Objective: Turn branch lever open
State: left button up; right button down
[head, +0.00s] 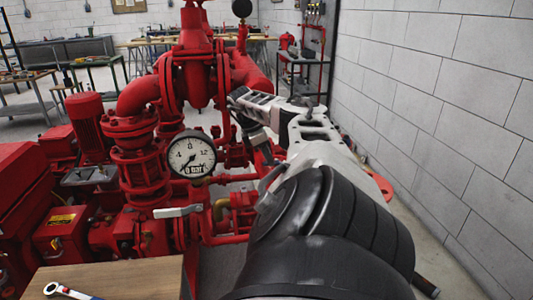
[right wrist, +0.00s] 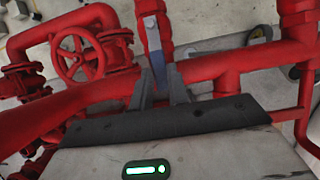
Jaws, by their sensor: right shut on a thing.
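My right gripper (head: 236,97) reaches in from the lower right to the red pipework in the head view. In the right wrist view its two fingers (right wrist: 162,90) are shut on a narrow blue-grey lever (right wrist: 158,71), which I take as the branch lever. The lever lies between the fingers, in line with a red upright pipe piece (right wrist: 151,28). In the head view the gripper and pipes hide this lever, so its exact angle is hard to tell. My left gripper is not in view.
A pressure gauge (head: 190,154) stands left of my right arm. Another silver lever (head: 178,211) sits below it. A red handwheel (right wrist: 79,57) is left of the fingers in the wrist view. A wooden tabletop (head: 130,277) holds a wrench (head: 62,290). A block wall (head: 440,110) bounds the right.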

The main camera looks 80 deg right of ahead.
jog(key=c, duration=1.3)
grip_release()
jog(key=shift+c, duration=0.2)
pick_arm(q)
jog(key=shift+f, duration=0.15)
pick_arm(e)
jog(key=shift+r, duration=0.1)
pick_arm(q)
jog(key=p, duration=0.2)
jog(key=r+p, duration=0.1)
jog(key=p, duration=0.1)
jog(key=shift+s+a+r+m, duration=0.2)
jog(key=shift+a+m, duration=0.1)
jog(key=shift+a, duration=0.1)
pick_arm(e)
jog(key=v, duration=1.5)
jog(key=shift+w+r, duration=0.2)
jog(key=shift+r, duration=0.15)
